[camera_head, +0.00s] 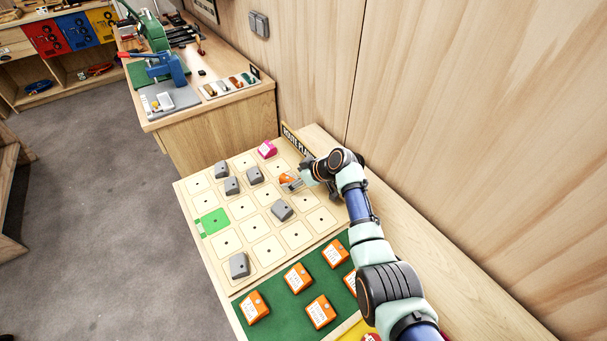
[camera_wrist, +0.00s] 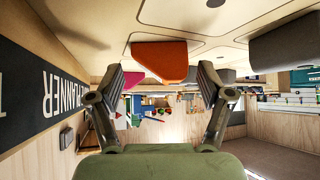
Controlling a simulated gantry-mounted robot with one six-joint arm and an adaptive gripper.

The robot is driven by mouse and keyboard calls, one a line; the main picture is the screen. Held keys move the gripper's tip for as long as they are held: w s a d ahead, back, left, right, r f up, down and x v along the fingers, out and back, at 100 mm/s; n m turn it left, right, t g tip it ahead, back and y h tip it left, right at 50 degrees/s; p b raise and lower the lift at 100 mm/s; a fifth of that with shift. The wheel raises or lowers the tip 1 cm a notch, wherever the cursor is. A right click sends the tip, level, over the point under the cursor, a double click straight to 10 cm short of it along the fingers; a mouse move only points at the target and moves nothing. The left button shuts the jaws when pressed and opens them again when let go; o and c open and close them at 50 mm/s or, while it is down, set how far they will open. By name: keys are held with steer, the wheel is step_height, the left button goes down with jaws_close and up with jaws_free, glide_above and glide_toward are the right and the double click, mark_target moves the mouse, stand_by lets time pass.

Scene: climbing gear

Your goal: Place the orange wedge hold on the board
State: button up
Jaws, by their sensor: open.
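An orange wedge hold (camera_head: 286,179) sits on the pale planner board (camera_head: 240,207), in a cell near the board's right side. In the wrist view the orange hold (camera_wrist: 160,58) rests against the board surface, which fills the top of the picture. My gripper (camera_head: 293,182) is low over the board at this hold. In the wrist view my gripper (camera_wrist: 160,76) is open, with one finger on each side of the hold. Gaps show between the fingers and the hold. In the head view my gripper partly hides the hold.
Several grey holds (camera_head: 282,210) and a pink hold (camera_head: 267,149) stand on the board. One cell is green (camera_head: 212,222). Several orange holds (camera_head: 298,277) lie on a green mat (camera_head: 277,318) in front. The name strip (camera_wrist: 45,95) and wooden wall (camera_head: 450,100) are close by.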

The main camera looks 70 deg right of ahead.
steer(key=p+v, duration=0.3)
steer(key=v, duration=0.8)
steer(key=shift+s, duration=0.1)
steer(key=shift+n, duration=0.5)
steer(key=w+a, duration=0.4)
steer(key=a, duration=0.1)
steer(key=w+a, duration=0.3)
steer(key=shift+a+r, duration=0.25)
steer(key=w+a+r+n, duration=0.1)
steer(key=w+a, duration=0.3)
steer(key=a, duration=0.5)
steer(key=w+a+r, duration=0.2)
steer(key=w+a, duration=0.1)
steer(key=a, duration=0.6)
steer(key=s+a+r+t+y, duration=0.1)
steer(key=s+a+r+t, duration=0.1)
steer(key=a, duration=1.1)
steer(key=s+a+r+t, duration=0.2)
steer(key=s+a+r, duration=0.3)
steer(key=a, duration=0.8)
steer(key=shift+s+r+y, duration=0.2)
steer(key=shift+r+y, duration=0.2)
steer(key=shift+r, duration=0.3)
